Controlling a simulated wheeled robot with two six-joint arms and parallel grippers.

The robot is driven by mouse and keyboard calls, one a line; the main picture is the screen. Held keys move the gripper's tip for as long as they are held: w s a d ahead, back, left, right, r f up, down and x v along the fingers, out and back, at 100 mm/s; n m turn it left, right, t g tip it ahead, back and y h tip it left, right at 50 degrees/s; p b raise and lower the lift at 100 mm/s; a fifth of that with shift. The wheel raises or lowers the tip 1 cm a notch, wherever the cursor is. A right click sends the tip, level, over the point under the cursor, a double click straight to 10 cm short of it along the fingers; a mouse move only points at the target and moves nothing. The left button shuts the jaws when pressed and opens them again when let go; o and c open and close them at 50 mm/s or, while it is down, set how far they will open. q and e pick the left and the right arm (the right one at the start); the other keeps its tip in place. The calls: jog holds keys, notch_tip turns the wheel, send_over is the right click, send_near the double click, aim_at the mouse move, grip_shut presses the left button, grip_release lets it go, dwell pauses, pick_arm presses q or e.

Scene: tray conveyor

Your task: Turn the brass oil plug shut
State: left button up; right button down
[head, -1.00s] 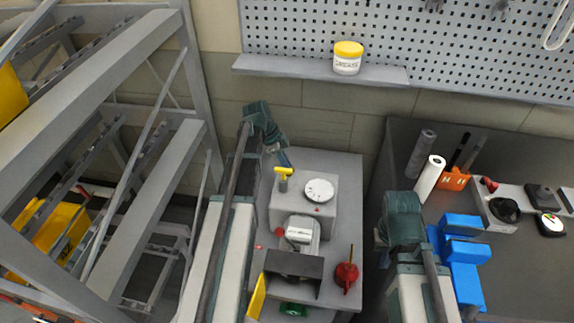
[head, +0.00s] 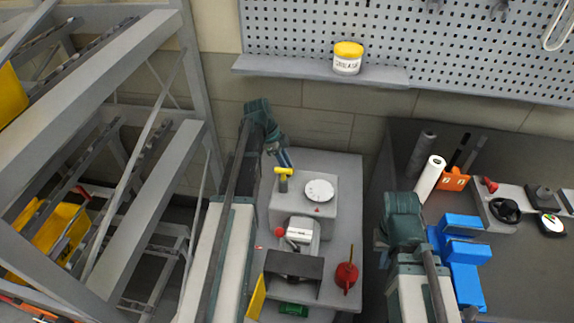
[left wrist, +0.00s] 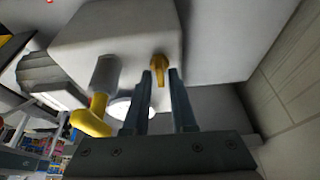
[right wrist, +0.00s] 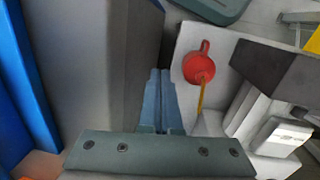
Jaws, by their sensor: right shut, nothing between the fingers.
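The brass plug (left wrist: 158,66) sticks out of the side of a pale grey housing (left wrist: 125,30) in the left wrist view. My left gripper (left wrist: 161,78) is open, its two fingertips just short of the plug and on either side of its lever-like end. Whether they touch it cannot be told. In the head view my left gripper (head: 285,158) is behind the housing (head: 300,210), by its yellow-topped post (head: 283,172); the plug is hidden there. My right gripper (right wrist: 159,75) is shut and empty, away from the housing.
The yellow-topped post (left wrist: 103,85) stands close left of the left fingers. A white dial (head: 319,190) is on the housing. A red oil can (head: 346,274) stands at front right. Blue blocks (head: 462,260) lie beside my right arm. A wall (left wrist: 295,75) is at the right.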

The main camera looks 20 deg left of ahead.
pick_arm(q)
jog(key=shift+o, duration=1)
jog(key=p+v, duration=0.7)
jog(key=shift+r, duration=0.25)
jog(key=shift+s+a, duration=0.1)
jog(key=shift+a, duration=0.1)
